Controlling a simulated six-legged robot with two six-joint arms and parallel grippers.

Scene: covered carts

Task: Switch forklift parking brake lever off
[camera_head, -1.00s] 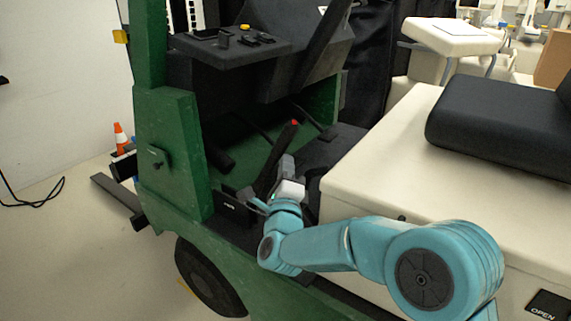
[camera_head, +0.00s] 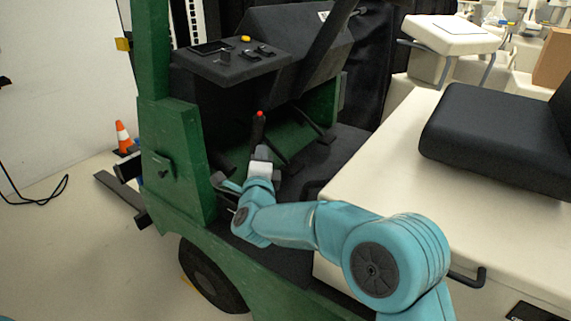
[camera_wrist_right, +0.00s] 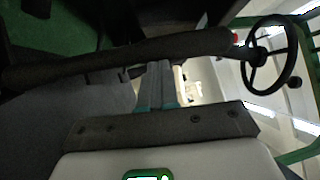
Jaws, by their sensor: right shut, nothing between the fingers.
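The parking brake lever (camera_head: 258,130) is a black bar with a red tip, standing nearly upright in the forklift's footwell. My right gripper (camera_head: 261,153) is right by the lever in the head view and hides its lower part. In the right wrist view the lever (camera_wrist_right: 110,58) runs across the picture, with its red tip at the right. My right gripper (camera_wrist_right: 158,82) is shut with its fingers together, and their tips meet the lever's side. They appear to touch it, but nothing is between them. My left gripper is not in view.
The green forklift body (camera_head: 178,160) stands left of my right arm. The dark dashboard (camera_head: 230,62) is above the lever. A cream seat housing (camera_head: 385,150) with a black cushion (camera_head: 500,135) fills the right. The steering wheel (camera_wrist_right: 270,52) shows in the wrist view.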

